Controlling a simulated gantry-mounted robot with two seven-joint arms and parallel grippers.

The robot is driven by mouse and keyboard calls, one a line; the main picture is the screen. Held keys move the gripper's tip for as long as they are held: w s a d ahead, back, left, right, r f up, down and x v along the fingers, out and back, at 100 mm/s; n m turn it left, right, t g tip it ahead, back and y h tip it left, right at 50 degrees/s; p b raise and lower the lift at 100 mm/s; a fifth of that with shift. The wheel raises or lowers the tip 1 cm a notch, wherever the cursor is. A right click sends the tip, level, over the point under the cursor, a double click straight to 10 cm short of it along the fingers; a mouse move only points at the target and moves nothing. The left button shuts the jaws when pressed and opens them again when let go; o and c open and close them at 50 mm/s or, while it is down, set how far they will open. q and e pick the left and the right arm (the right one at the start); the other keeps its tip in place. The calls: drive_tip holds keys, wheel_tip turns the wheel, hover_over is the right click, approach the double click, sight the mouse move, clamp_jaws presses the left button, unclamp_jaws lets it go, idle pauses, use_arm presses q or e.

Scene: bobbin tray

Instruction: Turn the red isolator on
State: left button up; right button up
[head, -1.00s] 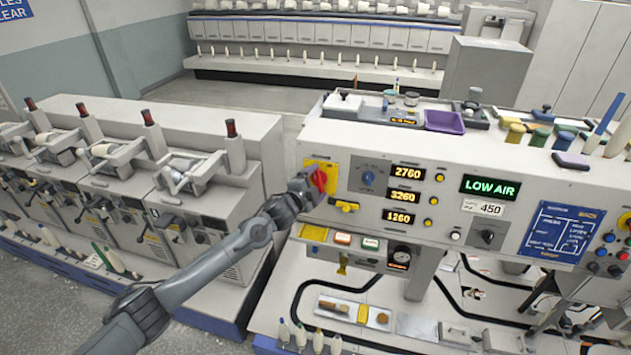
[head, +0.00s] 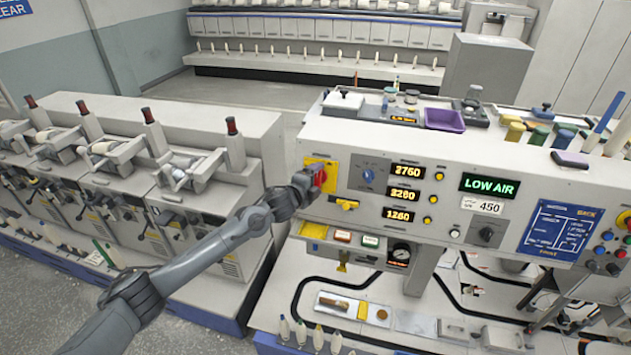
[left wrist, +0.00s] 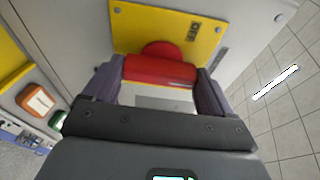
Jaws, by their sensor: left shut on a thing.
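The red isolator (head: 319,178) is a red knob on a yellow plate (head: 328,165) at the left end of the grey control panel. In the left wrist view the red handle (left wrist: 160,70) lies crosswise between the two fingers, in front of the yellow plate (left wrist: 190,25). My left gripper (head: 309,182) reaches in from the left and is shut on the handle; it also shows in the left wrist view (left wrist: 160,88). The gripper hides part of the knob in the head view. My right gripper is not in view.
A yellow lever (head: 345,204) sits just below the isolator. A purple tray (head: 444,120) stands on top.

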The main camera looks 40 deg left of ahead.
use_arm(q)
drive_tip(key=o, duration=0.8)
drive_tip(key=shift+o, duration=0.2)
drive_tip(key=shift+s, duration=0.1)
drive_tip(key=b+v, duration=0.1)
drive_tip(key=v, duration=0.9)
drive_tip(key=shift+s+b, duration=0.25)
drive_tip(key=shift+b, duration=0.1)
drive_tip(key=shift+d+r, duration=0.1)
